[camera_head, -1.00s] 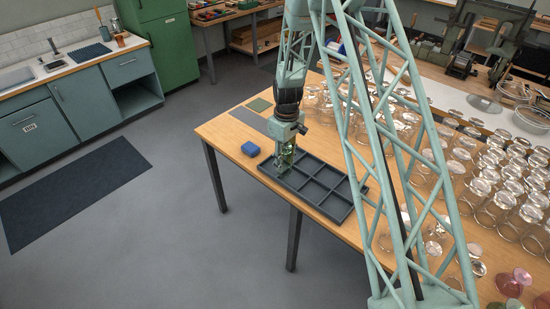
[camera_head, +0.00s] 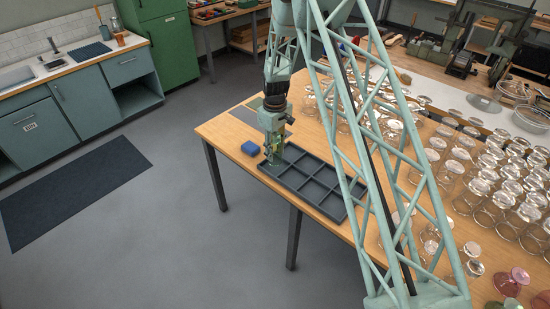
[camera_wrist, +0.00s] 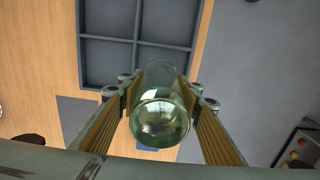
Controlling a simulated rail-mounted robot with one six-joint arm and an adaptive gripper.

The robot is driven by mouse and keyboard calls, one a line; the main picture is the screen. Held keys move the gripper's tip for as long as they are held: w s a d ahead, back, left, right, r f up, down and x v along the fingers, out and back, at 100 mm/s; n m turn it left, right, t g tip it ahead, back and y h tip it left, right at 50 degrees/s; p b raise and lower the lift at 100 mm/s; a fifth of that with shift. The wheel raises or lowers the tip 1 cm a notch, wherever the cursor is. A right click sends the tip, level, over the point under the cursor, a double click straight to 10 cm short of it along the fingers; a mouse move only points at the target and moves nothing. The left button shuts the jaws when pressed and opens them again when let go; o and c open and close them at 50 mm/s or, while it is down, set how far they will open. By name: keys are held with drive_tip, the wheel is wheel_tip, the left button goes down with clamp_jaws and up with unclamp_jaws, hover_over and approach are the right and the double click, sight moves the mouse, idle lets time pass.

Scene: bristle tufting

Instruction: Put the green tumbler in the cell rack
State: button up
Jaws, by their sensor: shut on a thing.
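The green tumbler (camera_wrist: 160,118) is clear green glass, held between the two finger pads of my gripper (camera_wrist: 163,105) in the wrist view. In the head view my gripper (camera_head: 272,158) points down by the left end of the dark grey cell rack (camera_head: 345,214). The tumbler is small and partly hidden by the fingers there. The rack's visible cells look empty. The rack (camera_wrist: 137,41) also shows in the wrist view, beyond the tumbler. I cannot tell the tumbler's exact height above the rack or table.
A blue block (camera_head: 251,148) lies on the wooden table just left of my gripper. A grey mat (camera_head: 251,124) lies behind it. Many clear glasses (camera_head: 497,205) stand upside down at the right, with pink ones (camera_head: 512,281) at the near corner.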

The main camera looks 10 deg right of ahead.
sight(275, 135)
drive_tip(key=shift+f, duration=0.1)
drive_tip(key=shift+f, duration=1.65)
drive_tip(key=shift+f, duration=0.1)
drive_tip(key=o, duration=1)
drive_tip(key=shift+r, duration=6.1)
drive_tip(key=shift+r, duration=0.1)
